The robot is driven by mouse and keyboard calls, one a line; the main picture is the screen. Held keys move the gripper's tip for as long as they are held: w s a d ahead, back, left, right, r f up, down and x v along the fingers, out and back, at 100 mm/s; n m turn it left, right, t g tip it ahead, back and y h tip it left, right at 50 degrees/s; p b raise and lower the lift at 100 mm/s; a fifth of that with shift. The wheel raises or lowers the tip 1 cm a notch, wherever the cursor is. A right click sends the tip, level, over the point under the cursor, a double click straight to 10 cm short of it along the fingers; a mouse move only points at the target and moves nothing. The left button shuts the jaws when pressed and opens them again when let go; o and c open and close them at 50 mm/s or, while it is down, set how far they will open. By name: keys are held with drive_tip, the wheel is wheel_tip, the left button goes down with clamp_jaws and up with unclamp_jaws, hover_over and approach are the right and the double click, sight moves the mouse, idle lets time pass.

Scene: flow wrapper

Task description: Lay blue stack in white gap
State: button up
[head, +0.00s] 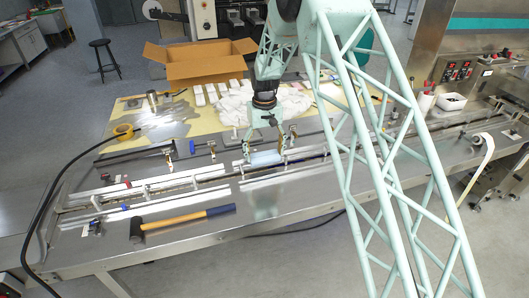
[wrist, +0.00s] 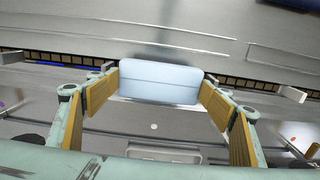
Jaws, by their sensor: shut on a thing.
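The blue stack (head: 265,159) is a pale blue block with a seam along its side. My gripper (head: 264,150) points down and is shut on it, over the infeed lane of the bench. In the wrist view the blue stack (wrist: 160,82) sits between the two tan finger pads of my gripper (wrist: 160,84), long side across the picture. Behind it runs the dark chain slot (wrist: 60,58) with white lugs, one near each end of the stack. The stack hides the lane beneath it; I cannot tell whether it touches the lane or which gap is the white one.
White guide rails (head: 185,180) run along the steel bench (head: 190,232). A hammer (head: 182,221) lies at the front. Small posts and clamps stand near the lane.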

drive_tip(key=shift+f+b, duration=0.75)
drive_tip(key=shift+f, duration=1.3)
drive_tip(key=shift+f, duration=0.2)
drive_tip(key=o, duration=0.8)
drive_tip(key=shift+r, duration=6)
